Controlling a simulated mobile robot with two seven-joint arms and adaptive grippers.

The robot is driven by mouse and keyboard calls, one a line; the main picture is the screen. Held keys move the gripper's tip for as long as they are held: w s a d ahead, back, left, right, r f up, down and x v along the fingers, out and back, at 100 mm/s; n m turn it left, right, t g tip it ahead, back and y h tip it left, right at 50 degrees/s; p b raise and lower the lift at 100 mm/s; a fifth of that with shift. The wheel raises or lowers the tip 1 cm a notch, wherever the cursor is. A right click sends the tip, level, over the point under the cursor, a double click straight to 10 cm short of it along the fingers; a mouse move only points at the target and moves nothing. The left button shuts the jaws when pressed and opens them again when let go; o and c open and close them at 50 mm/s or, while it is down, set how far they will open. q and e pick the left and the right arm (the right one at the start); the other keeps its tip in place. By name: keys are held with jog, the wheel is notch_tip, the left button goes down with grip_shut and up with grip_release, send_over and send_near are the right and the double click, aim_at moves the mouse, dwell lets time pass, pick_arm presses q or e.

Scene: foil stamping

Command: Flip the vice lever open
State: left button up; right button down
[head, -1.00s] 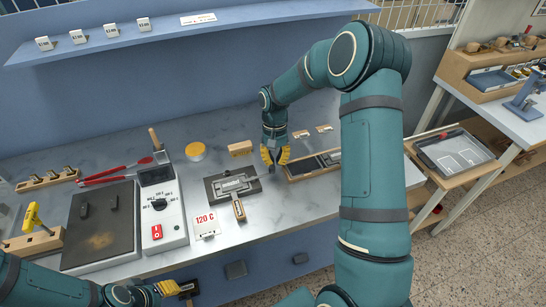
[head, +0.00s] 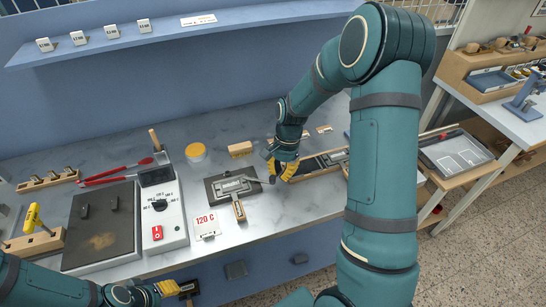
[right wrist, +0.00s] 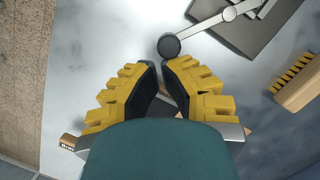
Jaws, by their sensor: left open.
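The vice (head: 232,186) is a light metal frame on a dark plate in the middle of the bench. Its grey lever (right wrist: 210,22) shows in the right wrist view and ends in a dark round knob (right wrist: 168,46). The knob lies just beyond my right fingertips (right wrist: 158,66), which are close together with a narrow gap. I cannot tell whether they touch it. In the head view my right gripper (head: 280,171) is low over the bench, right of the vice.
A yellow tin (head: 195,151) and wooden block (head: 240,148) are behind.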

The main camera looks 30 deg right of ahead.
jog(key=s+m, duration=0.1)
jog(key=a+m+p, duration=0.1)
jog(key=shift+s+a+r+m+t, duration=0.1)
jog(key=shift+s+a+m+t, duration=0.1)
jog(key=shift+s+m+t, duration=0.15)
jog(key=m, duration=0.1)
jog(key=s+a+m+p, duration=0.1)
jog(key=m, duration=0.1)
jog(key=shift+s+a+t, duration=0.1)
jog(key=shift+a+t, duration=0.15)
jog(key=shift+a, duration=0.05)
jog(key=shift+s+a+m+t+p, duration=0.3)
jog(key=shift+a+m+p, duration=0.35)
jog(key=shift+m, duration=0.4)
jog(key=shift+s+a+m+t+p, duration=0.15)
jog(key=shift+a+m+t+p, duration=0.25)
jog(key=shift+a+m, duration=0.55)
jog(key=shift+d+m, duration=0.1)
jog(key=shift+m, duration=0.15)
jog(key=shift+d, duration=0.1)
